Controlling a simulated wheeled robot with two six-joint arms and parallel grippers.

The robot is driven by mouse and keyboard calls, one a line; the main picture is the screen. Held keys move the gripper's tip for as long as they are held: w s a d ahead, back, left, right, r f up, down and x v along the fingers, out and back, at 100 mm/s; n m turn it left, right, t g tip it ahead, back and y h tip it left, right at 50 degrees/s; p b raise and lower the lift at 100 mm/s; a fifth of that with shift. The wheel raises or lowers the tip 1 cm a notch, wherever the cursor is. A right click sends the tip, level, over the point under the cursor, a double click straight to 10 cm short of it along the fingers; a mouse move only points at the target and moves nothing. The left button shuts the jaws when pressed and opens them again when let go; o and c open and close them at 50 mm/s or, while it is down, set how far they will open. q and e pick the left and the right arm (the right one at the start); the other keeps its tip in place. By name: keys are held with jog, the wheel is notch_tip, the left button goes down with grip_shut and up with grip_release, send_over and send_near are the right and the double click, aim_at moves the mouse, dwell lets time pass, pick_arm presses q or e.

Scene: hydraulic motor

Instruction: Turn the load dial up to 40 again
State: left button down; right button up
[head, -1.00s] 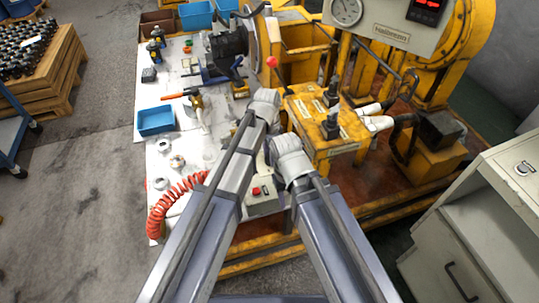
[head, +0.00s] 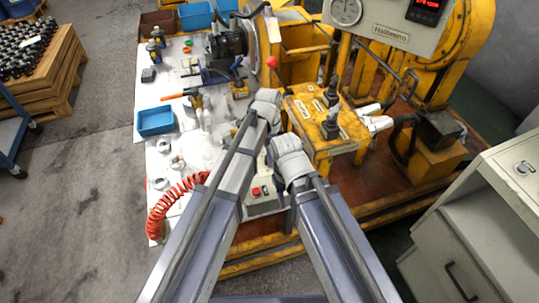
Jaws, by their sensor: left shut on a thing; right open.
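My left gripper (head: 266,97) is at the right edge of the white worktop, beside the yellow stand. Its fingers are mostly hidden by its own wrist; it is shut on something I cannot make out. My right gripper (head: 285,142) is open, lower and slightly to the right, near the left side of the yellow tank. A grey control box (head: 264,203) with red and green buttons is partly hidden between my arms. I cannot make out the load dial or its setting. The pale panel (head: 390,37) at the top carries a round gauge (head: 346,11) and a red-lit display (head: 427,10), too small to read.
The yellow tank (head: 318,108) with black fittings stands right of my grippers. A red-knobbed lever (head: 271,62) rises just above my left gripper. A blue tray (head: 155,121), a red coiled hose (head: 170,205) and tools lie on the worktop (head: 212,135). A grey cabinet (head: 480,215) is at right.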

pick_arm(q)
jog(key=shift+c, duration=1.9)
grip_release()
jog(key=r+p, duration=0.8)
jog(key=shift+w, duration=0.2)
jog(key=shift+f, duration=0.1)
